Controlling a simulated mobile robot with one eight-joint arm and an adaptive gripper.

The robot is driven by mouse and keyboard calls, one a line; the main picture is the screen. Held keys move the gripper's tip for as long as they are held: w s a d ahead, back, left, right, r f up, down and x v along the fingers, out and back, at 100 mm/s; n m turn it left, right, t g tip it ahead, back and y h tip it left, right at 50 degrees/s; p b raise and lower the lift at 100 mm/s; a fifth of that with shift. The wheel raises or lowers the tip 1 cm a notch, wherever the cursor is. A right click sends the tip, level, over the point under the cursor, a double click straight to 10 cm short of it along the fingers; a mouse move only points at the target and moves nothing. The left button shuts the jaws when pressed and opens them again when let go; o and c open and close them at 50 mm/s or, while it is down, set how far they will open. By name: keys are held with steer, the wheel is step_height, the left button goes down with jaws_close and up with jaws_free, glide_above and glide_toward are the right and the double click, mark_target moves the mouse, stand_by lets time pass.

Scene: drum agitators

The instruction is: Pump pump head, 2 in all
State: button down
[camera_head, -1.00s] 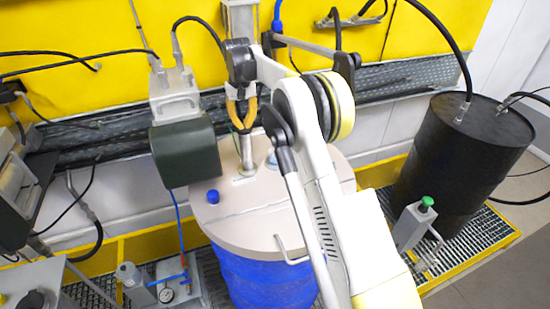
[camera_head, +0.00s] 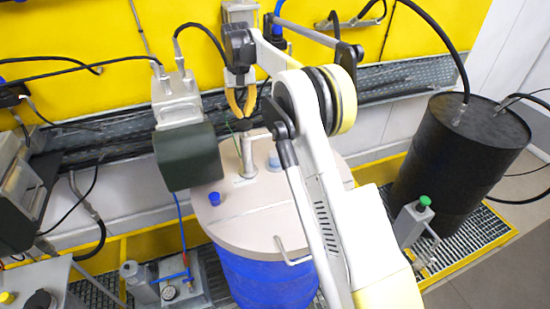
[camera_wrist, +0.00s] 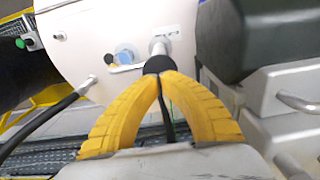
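The pump head, which I take to be the top of the pale metal upright post (camera_head: 248,158), stands on the beige drum lid (camera_head: 270,217). The post also shows in the wrist view (camera_wrist: 159,47), just beyond my fingertips. My gripper (camera_head: 240,117) points down above the post, its two yellow fingers bowed together. In the wrist view the fingertips (camera_wrist: 160,72) meet at a dark piece in line with the post; I cannot tell whether this belongs to the fingertips or the post. In the head view the tips appear a little above the post's top. Nothing is clearly held.
A dark green motor housing (camera_head: 188,157) stands close left of the post. The lid carries a blue cap (camera_head: 214,198) and a light blue cap (camera_head: 275,161). A black drum (camera_head: 458,160) and a green-button post (camera_head: 424,201) stand at the right. Cables hang behind.

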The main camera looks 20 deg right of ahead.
mark_target(244, 124)
steer(key=shift+f, duration=0.2)
stand_by(0.5)
steer(key=shift+f+b, duration=2.15)
steer(key=shift+f, duration=0.95)
steer(key=shift+r, duration=0.1)
steer(key=shift+r+p, duration=1.9)
steer(key=shift+r, duration=1.3)
step_height(244, 124, up, 6)
steer(key=p, duration=0.3)
steer(key=shift+p, duration=0.4)
steer(key=shift+f, duration=0.1)
